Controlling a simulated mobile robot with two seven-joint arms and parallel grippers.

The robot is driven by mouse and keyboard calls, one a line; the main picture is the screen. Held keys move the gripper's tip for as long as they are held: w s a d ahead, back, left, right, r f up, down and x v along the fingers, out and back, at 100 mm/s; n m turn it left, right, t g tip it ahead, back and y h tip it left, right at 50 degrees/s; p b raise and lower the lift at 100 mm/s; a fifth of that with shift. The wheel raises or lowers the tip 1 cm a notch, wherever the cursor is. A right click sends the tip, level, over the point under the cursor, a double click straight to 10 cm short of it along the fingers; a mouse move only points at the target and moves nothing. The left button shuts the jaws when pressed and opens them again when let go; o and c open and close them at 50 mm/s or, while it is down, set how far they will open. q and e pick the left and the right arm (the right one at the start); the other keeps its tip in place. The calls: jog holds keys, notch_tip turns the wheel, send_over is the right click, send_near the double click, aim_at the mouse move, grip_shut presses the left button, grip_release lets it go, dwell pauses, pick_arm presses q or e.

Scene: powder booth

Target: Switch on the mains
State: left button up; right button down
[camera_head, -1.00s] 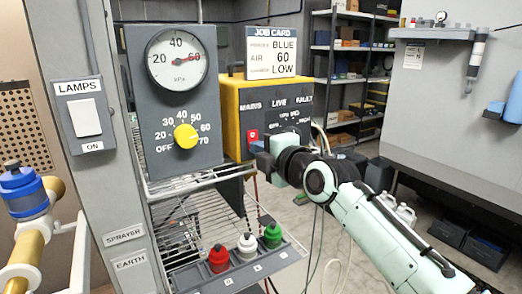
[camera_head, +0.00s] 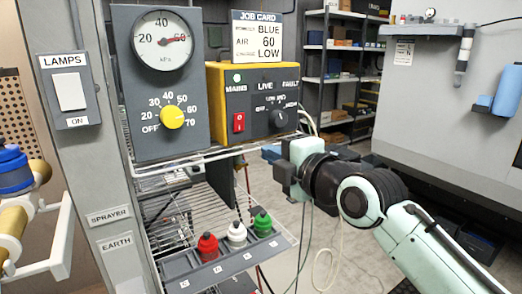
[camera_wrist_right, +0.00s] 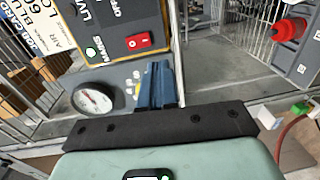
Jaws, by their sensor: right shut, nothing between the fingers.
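The yellow and dark grey supply box (camera_head: 213,95) stands on the wire shelf. Its red mains switch (camera_head: 239,122) is on the front at lower left, under the MAINS label. A small lamp (camera_head: 237,77) above that label shows pale green. In the right wrist view the switch (camera_wrist_right: 138,42) and green lamp (camera_wrist_right: 91,50) show beyond the fingers. My right gripper (camera_head: 272,154) is below and right of the box front, apart from the switch. Its blue fingers (camera_wrist_right: 155,85) are shut and empty. My left gripper is not in view.
A grey panel with a gauge (camera_head: 161,40) and yellow knob (camera_head: 172,116) stands left of the box. A job card (camera_head: 257,37) stands on the box. Red, white and green capped bottles (camera_head: 237,234) sit on a lower tray.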

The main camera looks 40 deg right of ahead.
jog(key=s, duration=0.3)
jog(key=shift+s+a+f, duration=0.1)
jog(key=shift+s+a, duration=0.05)
dwell(0.6)
